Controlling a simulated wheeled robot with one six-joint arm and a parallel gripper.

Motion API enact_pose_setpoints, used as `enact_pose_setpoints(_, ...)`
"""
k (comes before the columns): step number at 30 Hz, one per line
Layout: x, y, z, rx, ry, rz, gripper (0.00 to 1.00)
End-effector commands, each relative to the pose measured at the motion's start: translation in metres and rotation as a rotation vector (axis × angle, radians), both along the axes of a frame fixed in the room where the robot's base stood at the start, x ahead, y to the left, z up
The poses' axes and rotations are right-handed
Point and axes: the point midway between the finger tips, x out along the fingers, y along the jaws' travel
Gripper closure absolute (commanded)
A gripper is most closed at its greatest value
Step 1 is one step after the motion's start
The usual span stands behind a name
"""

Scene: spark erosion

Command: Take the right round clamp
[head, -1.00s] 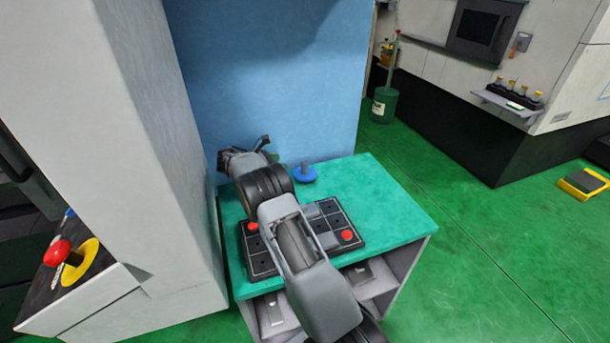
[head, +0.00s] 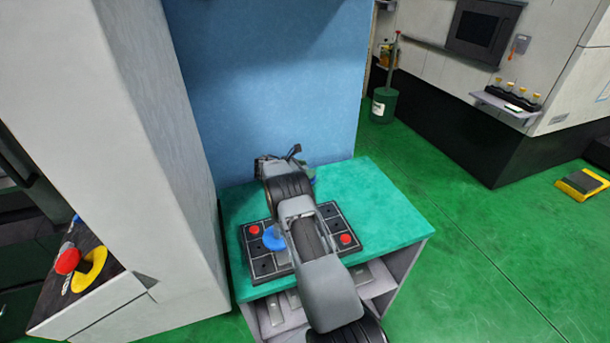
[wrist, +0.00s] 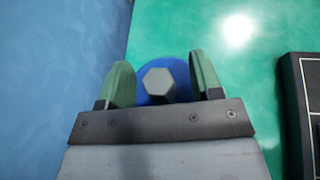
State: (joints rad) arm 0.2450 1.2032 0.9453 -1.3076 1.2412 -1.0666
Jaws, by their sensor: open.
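One blue round clamp with a grey hexagonal stem (wrist: 158,83) stands on the green tabletop near the blue wall. It is between the two green fingers of my gripper (wrist: 162,80), which are open with gaps on both sides. A second blue round clamp (head: 272,239) sits on the black gridded tray (head: 262,266), left of my arm.
Two red round pieces (head: 254,230) (head: 345,239) are on the tray. The blue wall (head: 270,90) rises behind the table, close to my gripper. The green tabletop (head: 390,215) is clear to the right. A red knob on a yellow base (head: 90,268) is at the left.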

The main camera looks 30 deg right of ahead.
Motion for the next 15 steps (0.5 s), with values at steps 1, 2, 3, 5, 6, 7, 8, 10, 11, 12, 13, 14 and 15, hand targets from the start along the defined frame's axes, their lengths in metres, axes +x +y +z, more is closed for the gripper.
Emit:
enact_pose_setpoints(1, -0.0008, -0.0055, -0.001, -0.001, 0.0, -0.001, 0.41)
enact_pose_setpoints(2, -0.0012, -0.0078, -0.0022, -0.001, 0.0, -0.001, 0.41)
enact_pose_setpoints(3, -0.0012, -0.01, -0.0036, -0.001, 0.001, -0.001, 0.41)
enact_pose_setpoints(5, -0.0011, -0.0121, -0.0047, -0.001, 0.001, 0.001, 0.41)
enact_pose_setpoints(6, -0.001, -0.0128, -0.0051, -0.001, 0.001, 0.001, 0.41)
enact_pose_setpoints(7, -0.001, -0.013, -0.0053, -0.001, -0.001, 0.002, 0.41)
enact_pose_setpoints(8, -0.001, -0.0131, -0.0054, -0.001, -0.001, 0.002, 0.41)
enact_pose_setpoints(10, -0.001, -0.013, -0.0056, -0.001, -0.001, 0.002, 0.41)
enact_pose_setpoints(11, -0.001, -0.013, -0.0056, -0.001, -0.001, 0.002, 0.41)
enact_pose_setpoints(12, -0.001, -0.0129, -0.0056, 0.0, 0.0, 0.001, 0.41)
enact_pose_setpoints(13, -0.001, -0.0129, -0.0056, 0.0, 0.0, 0.001, 0.43)
enact_pose_setpoints(14, -0.001, -0.0129, -0.0056, 0.0, 0.0, 0.001, 0.46)
enact_pose_setpoints(15, -0.001, -0.0129, -0.0056, 0.0, 0.0, 0.001, 0.49)
